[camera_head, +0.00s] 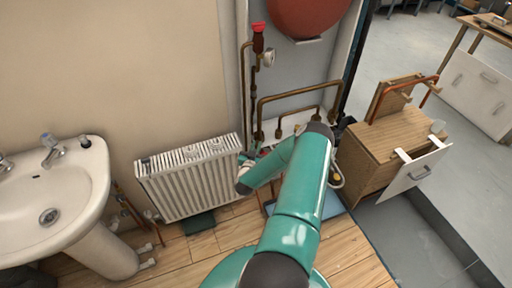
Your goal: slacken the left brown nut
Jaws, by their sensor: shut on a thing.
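My teal arm reaches from the bottom middle up and then down to the left. My gripper (246,167) is small and partly hidden at the arm's far end, just off the right end of the white radiator (190,182). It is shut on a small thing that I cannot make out. I cannot pick out the left brown nut in this view. Copper pipes (290,95) run on the grey wall panel just behind the gripper.
A red vessel (305,14) hangs above the pipes. A white sink (62,200) stands at the left. Bare wooden floor (190,255) lies in front of the radiator.

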